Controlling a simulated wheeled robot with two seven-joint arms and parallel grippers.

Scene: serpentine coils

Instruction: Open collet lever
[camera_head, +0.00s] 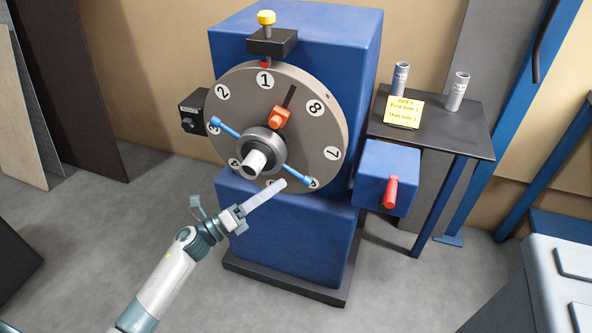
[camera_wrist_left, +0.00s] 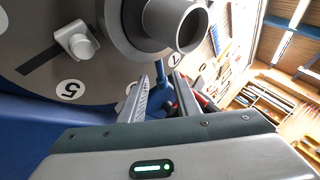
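A large grey numbered disc (camera_head: 225,120) stands upright on a blue machine. At its lower middle is a grey hub with a pale tube (camera_head: 257,159), crossed by blue lever rods (camera_head: 295,175) that end at lower right and upper left. A red lever (camera_head: 391,192) is on a blue box to the right; which lever is the collet lever is not marked. My left gripper (camera_head: 281,186) is at the disc's lower edge, near the lower-right rod end. In the left wrist view its fingers (camera_wrist_left: 167,84) are apart, with a blue rod (camera_wrist_left: 162,91) showing in the gap; contact cannot be told.
A dark side table (camera_head: 450,137) right of the machine holds two grey cylinders (camera_head: 457,91) and a yellow note (camera_head: 403,112). An orange block (camera_head: 280,117) sits on the disc face. A yellow-topped plunger (camera_head: 266,18) is above. The floor in front is clear.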

